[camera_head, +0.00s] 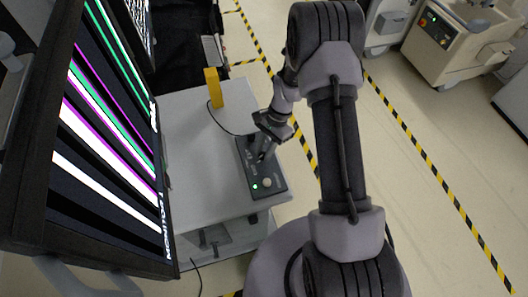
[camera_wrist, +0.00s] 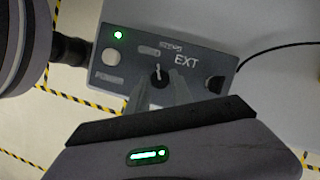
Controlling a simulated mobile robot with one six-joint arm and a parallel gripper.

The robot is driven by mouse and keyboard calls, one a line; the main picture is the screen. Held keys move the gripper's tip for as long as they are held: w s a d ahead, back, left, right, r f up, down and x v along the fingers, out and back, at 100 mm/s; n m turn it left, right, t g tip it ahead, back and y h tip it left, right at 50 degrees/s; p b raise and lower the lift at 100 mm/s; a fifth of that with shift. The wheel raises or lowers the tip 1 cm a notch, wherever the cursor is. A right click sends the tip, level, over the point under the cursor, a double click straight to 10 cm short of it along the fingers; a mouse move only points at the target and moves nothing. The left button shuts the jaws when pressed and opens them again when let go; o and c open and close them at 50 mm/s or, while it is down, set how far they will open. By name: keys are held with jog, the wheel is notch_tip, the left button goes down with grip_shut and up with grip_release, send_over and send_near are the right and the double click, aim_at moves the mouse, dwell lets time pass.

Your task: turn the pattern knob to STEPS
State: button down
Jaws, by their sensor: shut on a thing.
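The dark control box (camera_head: 279,186) lies on the cart top in the head view. In the wrist view the box (camera_wrist: 205,85) fills the upper middle. Its black pattern knob (camera_wrist: 158,73) has a white pointer mark directed roughly at the picture's top. Small labels sit around it; EXT is legible to its right, but the others are too blurred to read surely. My gripper (camera_wrist: 160,86) is shut on the knob, its grey fingers on either side. In the head view my gripper (camera_head: 262,150) reaches down to the box and hides the knob.
A large monitor (camera_head: 105,130) with slanted white, green and magenta stripes stands left of the box. The cart top (camera_head: 195,160) is mostly clear. A yellow block (camera_head: 214,88) stands at its back. The box has a green light (camera_wrist: 118,35) and a pale button (camera_wrist: 111,56).

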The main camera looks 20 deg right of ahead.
jog(key=m+t+b, duration=0.2)
jog(key=m+b, duration=0.1)
jog(key=m, duration=0.2)
jog(key=shift+s+b, duration=0.1)
jog(key=shift+b, duration=0.2)
jog(key=shift+m, duration=0.3)
jog(key=c, duration=1.1)
grip_release()
jog(key=shift+c, duration=0.2)
jog(key=shift+d+r, duration=0.1)
jog(key=p+v, duration=0.2)
jog(key=v, duration=1.5)
jog(key=shift+s+d+p, duration=0.2)
jog(key=shift+d+p, duration=0.2)
